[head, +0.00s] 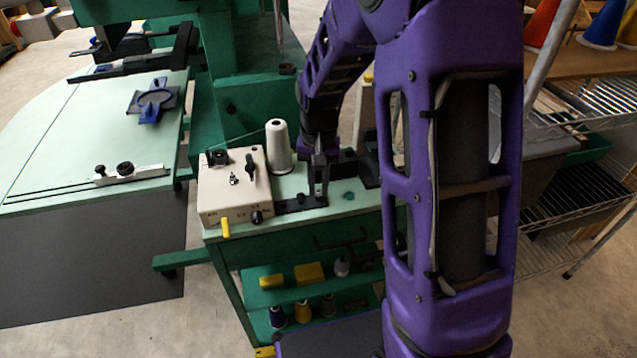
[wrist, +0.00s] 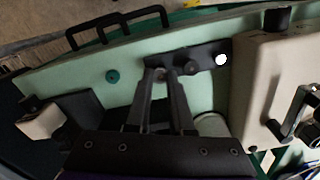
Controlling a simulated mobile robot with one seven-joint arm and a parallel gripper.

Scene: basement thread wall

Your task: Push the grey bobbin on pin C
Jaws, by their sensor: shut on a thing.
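My gripper (wrist: 162,76) points down at a dark bar (wrist: 190,58) on the green bench top. Its two fingers come together at the tips. A small grey piece, which looks like the grey bobbin (wrist: 161,73), shows between the tips, mostly hidden by them. In the head view my gripper (head: 318,193) is over the right part of the dark bar (head: 292,205), beside the beige box. The bar's other end has a bright round spot in the wrist view. I cannot tell which pin is C, or whether the bobbin touches one.
A beige winder box (head: 233,190) and a white thread cone (head: 279,147) stand left of my gripper. A small teal piece (head: 348,196) lies to the right, near a dark block (head: 371,170). Shelves below hold yellow boxes (head: 309,273) and spools. A sewing table (head: 90,130) is at left.

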